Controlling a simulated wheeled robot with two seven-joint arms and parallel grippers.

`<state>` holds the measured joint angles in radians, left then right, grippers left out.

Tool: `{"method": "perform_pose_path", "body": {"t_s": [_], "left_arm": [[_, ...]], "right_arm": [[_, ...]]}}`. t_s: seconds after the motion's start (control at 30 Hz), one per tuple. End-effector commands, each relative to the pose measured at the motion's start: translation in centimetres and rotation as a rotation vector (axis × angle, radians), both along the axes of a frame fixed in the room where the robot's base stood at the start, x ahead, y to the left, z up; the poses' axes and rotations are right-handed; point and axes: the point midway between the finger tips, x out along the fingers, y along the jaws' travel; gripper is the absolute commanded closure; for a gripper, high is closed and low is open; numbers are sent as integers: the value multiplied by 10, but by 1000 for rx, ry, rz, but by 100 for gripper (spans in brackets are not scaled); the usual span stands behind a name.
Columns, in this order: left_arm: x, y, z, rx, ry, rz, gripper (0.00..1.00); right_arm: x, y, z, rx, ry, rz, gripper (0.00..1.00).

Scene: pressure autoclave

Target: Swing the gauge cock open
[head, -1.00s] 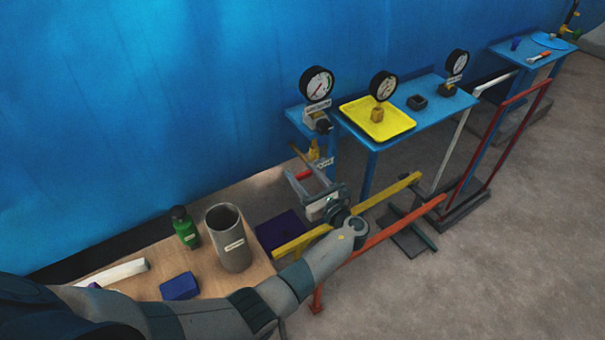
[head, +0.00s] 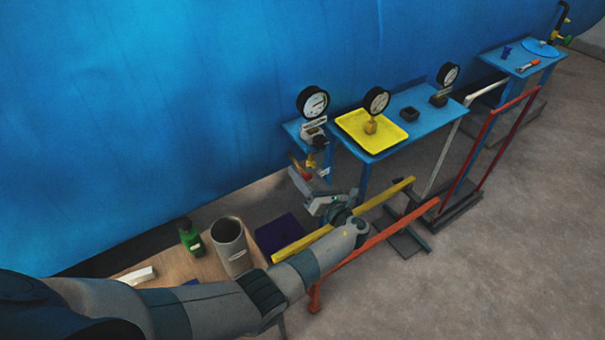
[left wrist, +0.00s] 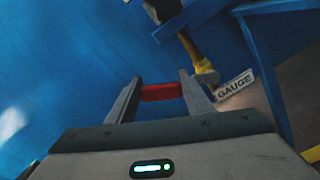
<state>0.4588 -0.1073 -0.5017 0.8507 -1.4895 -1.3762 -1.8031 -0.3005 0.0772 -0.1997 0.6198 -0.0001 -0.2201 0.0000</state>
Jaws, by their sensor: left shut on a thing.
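The gauge cock is a brass fitting (head: 311,160) under the leftmost dial gauge (head: 312,102). In the left wrist view its yellow-brass body (left wrist: 203,66) hangs on a pipe beside a white GAUGE tag (left wrist: 235,84). Its red lever (left wrist: 160,92) lies roughly level across the picture, between the fingers of my left gripper (left wrist: 160,82). The gripper is shut on this lever. In the head view my left gripper (head: 303,173) is at the cock, and the lever is small and partly hidden by the fingers. My right gripper does not show.
A blue bench (head: 408,127) carries a yellow tray (head: 352,123) and more gauges. Yellow (head: 290,248) and orange-red (head: 385,237) rails stand near my left arm. A wooden table (head: 205,268) holds a grey cylinder (head: 229,248) and a green bottle (head: 189,237). Floor at right is clear.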

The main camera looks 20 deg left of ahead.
Motion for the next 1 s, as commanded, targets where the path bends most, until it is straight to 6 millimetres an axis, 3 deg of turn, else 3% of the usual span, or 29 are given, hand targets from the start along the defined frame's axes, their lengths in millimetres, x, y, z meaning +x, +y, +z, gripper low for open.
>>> {"method": "perform_pose_path", "body": {"t_s": [0.2,0.7,0.73,1.0], "left_arm": [[5,-2,9,58,71,2,94],[6,-2,10,76,91,3,94],[6,-2,10,76,91,3,46],[6,-3,9,74,92,1,45]], "right_arm": [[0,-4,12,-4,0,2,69],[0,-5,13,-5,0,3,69],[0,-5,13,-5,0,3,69],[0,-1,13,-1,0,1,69]]}}
